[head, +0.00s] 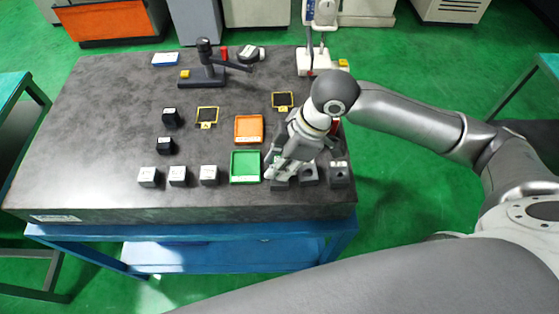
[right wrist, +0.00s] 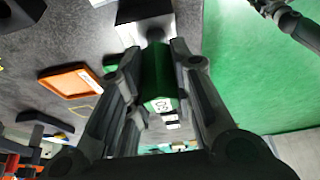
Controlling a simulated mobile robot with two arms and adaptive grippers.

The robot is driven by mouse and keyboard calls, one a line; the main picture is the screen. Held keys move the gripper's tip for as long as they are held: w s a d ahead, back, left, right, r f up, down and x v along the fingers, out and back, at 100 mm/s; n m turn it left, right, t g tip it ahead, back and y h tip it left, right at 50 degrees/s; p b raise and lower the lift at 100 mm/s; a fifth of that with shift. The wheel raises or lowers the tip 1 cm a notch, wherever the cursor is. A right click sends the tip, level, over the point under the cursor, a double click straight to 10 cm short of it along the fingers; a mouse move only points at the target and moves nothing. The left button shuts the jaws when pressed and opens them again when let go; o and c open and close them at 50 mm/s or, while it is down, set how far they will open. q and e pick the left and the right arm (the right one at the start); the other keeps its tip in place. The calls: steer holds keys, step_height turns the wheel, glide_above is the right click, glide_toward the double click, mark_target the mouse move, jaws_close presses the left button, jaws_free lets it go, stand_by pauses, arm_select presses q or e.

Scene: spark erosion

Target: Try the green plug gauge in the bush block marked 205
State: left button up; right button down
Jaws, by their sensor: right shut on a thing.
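The green plug gauge (right wrist: 158,75) is between the fingers of my right gripper (right wrist: 150,85) in the right wrist view. A white label with dark figures shows on it, too unclear to read surely. Its dark end points at a block with a pale face (right wrist: 135,12); I cannot tell whether they touch. In the head view my right gripper (head: 276,173) is low over the left one of three dark blocks near the front right edge, hiding part of it (head: 280,185). The middle block (head: 308,180) and right block (head: 339,182) stand beside it. Their markings are unreadable here.
A green tray (head: 233,165) and an orange tray (head: 236,130) lie left of my right gripper. Three pale-topped cubes (head: 178,176) stand along the front. A black stand (head: 205,72) is at the back. The table's left part is clear.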

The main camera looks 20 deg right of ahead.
mark_target(276, 159)
steer(key=shift+f, duration=0.8)
stand_by(0.6)
steer(key=shift+r, duration=0.15)
stand_by(1.0)
steer(key=shift+r+p, duration=2.4)
steer(key=shift+p, duration=0.35)
